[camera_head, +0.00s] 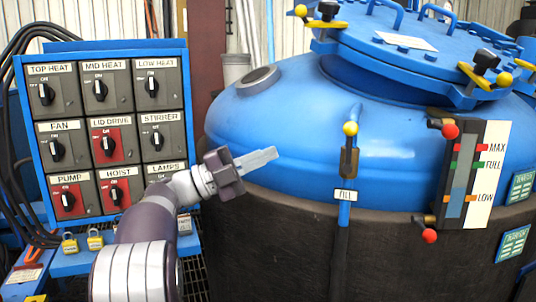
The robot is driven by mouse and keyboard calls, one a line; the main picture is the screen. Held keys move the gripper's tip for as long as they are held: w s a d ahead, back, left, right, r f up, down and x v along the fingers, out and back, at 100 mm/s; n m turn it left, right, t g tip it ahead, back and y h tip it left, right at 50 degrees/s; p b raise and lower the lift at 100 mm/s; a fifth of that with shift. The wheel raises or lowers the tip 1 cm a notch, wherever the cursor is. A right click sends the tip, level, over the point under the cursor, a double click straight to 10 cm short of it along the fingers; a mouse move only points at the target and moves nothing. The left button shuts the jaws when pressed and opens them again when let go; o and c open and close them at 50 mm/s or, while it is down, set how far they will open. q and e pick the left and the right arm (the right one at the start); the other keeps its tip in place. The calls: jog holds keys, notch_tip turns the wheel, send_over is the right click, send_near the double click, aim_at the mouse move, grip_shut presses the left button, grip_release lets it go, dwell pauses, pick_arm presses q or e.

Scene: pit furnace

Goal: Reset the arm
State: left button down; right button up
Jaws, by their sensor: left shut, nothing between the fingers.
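My left gripper (262,158) is in the middle of the camera_head view, its arm coming up from the bottom left. Its fingers are together and point right, with nothing between them. It is in front of the blue furnace vessel (300,112), left of the FILL valve pipe (345,190). I cannot tell how far it is from the vessel's side. My forearm and wrist cover part of the switch panel's lower right corner. My right gripper is not in view.
The blue switch panel (115,130) with labelled rotary knobs stands at the left, close to my arm. The level gauge (470,175) and clamped lid (400,45) are on the vessel at the right.

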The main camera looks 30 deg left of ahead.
pick_arm(q)
jog(key=w+a+f+n+t+y, duration=0.35)
jog(key=a+n+y, duration=0.25)
jog(key=n+y, duration=0.25)
jog(key=w+a+f+n+t+y, duration=0.25)
jog(key=a+f+n+y, duration=0.25)
jog(key=a+n+y, duration=0.3)
notch_tip(320, 180, down, 16)
jog(key=s+d+n+g+y, duration=0.25)
jog(key=n+g+y, duration=0.25)
jog(key=n+g, duration=0.3)
jog(key=s+d+f+n+g+h, duration=0.1)
jog(key=s+d+f+g+h, duration=0.1)
jog(key=s+d+f+g, duration=0.6)
jog(key=s+d+f+n+g+h, duration=0.1)
jog(key=s+d+f+g+h, duration=0.2)
jog(key=s+d+f, duration=0.95)
jog(key=s+d+r+p, duration=0.1)
jog(key=d+r+p, duration=0.1)
jog(key=r+p, duration=1.7)
jog(key=s+d+r+m+p, duration=0.1)
jog(key=d+r+p, duration=0.1)
jog(key=r+p, duration=1.7)
notch_tip(320, 180, up, 3)
jog(key=shift+s+d+r, duration=0.1)
jog(key=shift+s+d, duration=0.3)
